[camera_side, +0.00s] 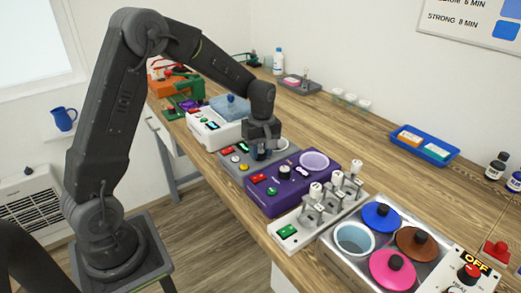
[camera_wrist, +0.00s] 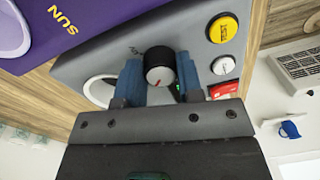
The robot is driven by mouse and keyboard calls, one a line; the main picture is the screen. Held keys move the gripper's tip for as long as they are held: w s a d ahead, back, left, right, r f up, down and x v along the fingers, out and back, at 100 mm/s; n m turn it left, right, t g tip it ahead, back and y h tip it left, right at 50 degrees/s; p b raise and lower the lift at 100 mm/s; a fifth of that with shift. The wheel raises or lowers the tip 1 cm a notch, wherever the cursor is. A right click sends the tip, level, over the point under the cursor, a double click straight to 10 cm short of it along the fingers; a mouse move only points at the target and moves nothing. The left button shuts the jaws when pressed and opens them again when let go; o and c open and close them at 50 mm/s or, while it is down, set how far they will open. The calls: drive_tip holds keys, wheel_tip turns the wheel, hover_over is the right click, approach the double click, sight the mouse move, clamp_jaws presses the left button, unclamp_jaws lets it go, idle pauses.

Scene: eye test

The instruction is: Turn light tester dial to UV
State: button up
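A black dial with a pale face and a red pointer (camera_wrist: 158,76) stands on a grey box (camera_wrist: 88,68), with a partly hidden label beside it. My gripper (camera_wrist: 159,84) has its blue fingers on either side of this dial, and no gap shows between them and it. In the side view my gripper (camera_side: 262,152) points down over the grey box, and hides its dial. A purple box (camera_side: 301,203) next to it has its own black dial (camera_side: 284,172); no finger is on that one. The wrist view shows "SUN" on the purple box (camera_wrist: 100,17). No UV label is readable.
The grey box also bears a yellow button (camera_wrist: 222,29), a white button (camera_wrist: 223,66) and a red part (camera_wrist: 222,90). A white device (camera_side: 204,131) stands on one side, the purple box on the other. A blue tray (camera_side: 424,146) lies farther back, with clear bench before it.

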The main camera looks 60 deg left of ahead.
drive_tip(key=c, duration=0.4)
drive_tip(key=shift+m, duration=0.4)
drive_tip(key=m, duration=0.2)
drive_tip(key=shift+m, duration=0.4)
drive_tip(key=m, duration=0.4)
drive_tip(key=shift+m, duration=0.3)
drive_tip(key=m, duration=0.4)
drive_tip(key=shift+m, duration=0.3)
drive_tip(key=m, duration=0.4)
drive_tip(key=shift+m, duration=0.4)
drive_tip(key=shift+t, duration=0.3)
